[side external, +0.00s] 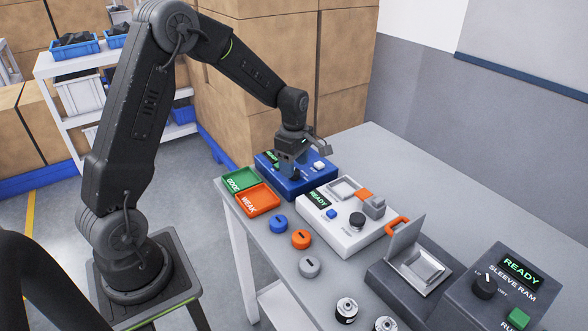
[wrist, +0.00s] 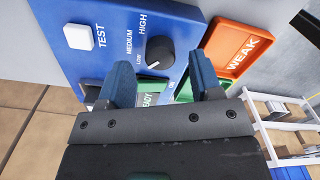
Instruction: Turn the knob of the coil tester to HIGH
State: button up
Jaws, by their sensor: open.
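The coil tester is a blue box with a READY display; it shows in the side view (side external: 300,185) and the wrist view (wrist: 85,15). Its round dark knob (wrist: 160,52) shows in the wrist view beside the labels LOW, MEDIUM and HIGH. A pale mark on the knob appears to point toward LOW. My gripper (wrist: 160,65) is open, its two blue-grey fingers apart on either side of the knob's near side, with nothing visible between them. In the side view my gripper (side external: 291,164) is over the tester and hides the knob.
A white TEST button (wrist: 79,36) is on the tester. Green GOOD (side external: 236,180) and orange WEAK (side external: 257,200) trays lie left of it. A white READY device (side external: 345,240) stands close on its right. Several round parts lie along the table's front.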

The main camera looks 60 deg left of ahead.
jog(key=shift+f, duration=1.05)
jog(key=c, duration=0.9)
